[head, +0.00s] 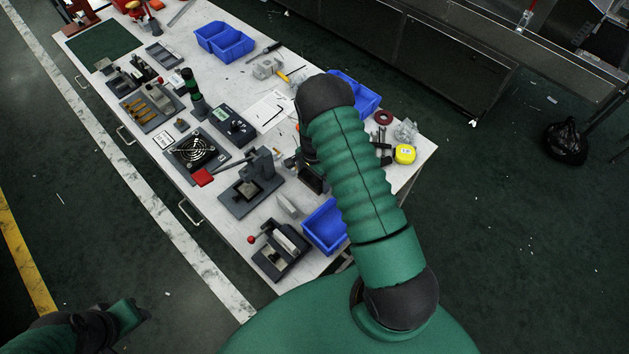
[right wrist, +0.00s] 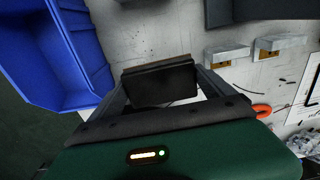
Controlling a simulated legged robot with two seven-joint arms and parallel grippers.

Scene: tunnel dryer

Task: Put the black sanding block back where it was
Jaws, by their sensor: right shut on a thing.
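The black sanding block (right wrist: 160,86), a dark block with a brown strip along its upper edge, sits between the fingers of my right gripper (right wrist: 172,92) in the right wrist view. The fingers are shut on it. In the head view my right gripper (head: 313,178) is over the right part of the workbench, mostly hidden behind my own arm. I cannot tell whether the block touches the tabletop. My left gripper (head: 128,318) is at the lower left of the head view, away from the bench; its fingers do not show clearly.
The white workbench (head: 225,262) is crowded. A blue bin (head: 325,228) stands close to the right gripper and also shows in the right wrist view (right wrist: 52,55). A grey press fixture (head: 250,185) is to its left.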

